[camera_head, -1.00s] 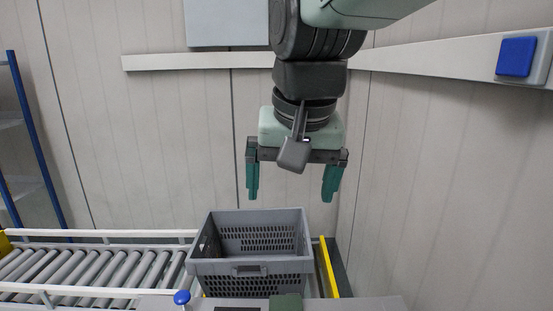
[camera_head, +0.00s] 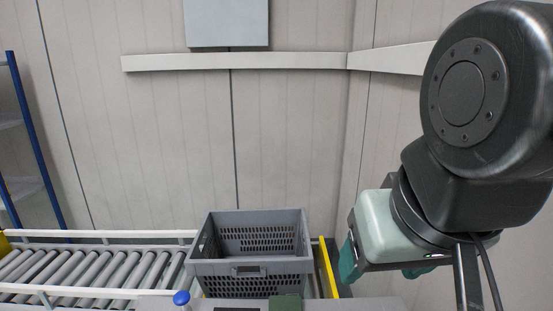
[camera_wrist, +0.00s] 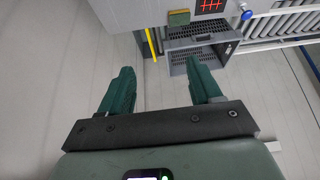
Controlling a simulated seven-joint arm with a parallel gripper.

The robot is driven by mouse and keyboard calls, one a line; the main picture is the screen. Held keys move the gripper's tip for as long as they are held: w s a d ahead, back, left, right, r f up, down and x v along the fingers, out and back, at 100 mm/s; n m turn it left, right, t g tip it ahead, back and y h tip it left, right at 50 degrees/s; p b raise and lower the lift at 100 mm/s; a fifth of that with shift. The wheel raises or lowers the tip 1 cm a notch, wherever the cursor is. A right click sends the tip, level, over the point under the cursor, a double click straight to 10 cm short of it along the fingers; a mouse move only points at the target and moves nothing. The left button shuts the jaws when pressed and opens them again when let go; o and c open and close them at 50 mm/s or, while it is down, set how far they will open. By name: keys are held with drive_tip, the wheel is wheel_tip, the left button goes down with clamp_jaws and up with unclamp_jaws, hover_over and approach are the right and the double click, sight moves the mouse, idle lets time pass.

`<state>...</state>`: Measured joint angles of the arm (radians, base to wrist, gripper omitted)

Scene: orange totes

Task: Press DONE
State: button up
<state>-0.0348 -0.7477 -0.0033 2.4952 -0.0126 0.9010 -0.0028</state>
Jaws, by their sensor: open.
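No readable DONE label shows in any view. A blue round button (camera_head: 182,298) stands at the front edge, left of the grey crate; it also shows in the wrist view (camera_wrist: 246,15). A dark green block (camera_head: 286,302) sits at the front edge below the crate, and it shows beside a panel with red marks (camera_wrist: 210,5) in the wrist view. My gripper (camera_head: 384,269) is at the right, lowered, with its green fingers partly hidden behind its own body. In the wrist view my gripper (camera_wrist: 160,72) has its fingers wide apart with nothing between them.
The empty grey crate (camera_head: 250,268) stands at the end of a roller conveyor (camera_head: 90,270). A yellow rail (camera_head: 328,267) runs along its right side. A pale wall rail (camera_head: 240,61) crosses the back wall. A blue rack (camera_head: 35,140) stands far left.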

clamp_jaws()
idle(1.3)
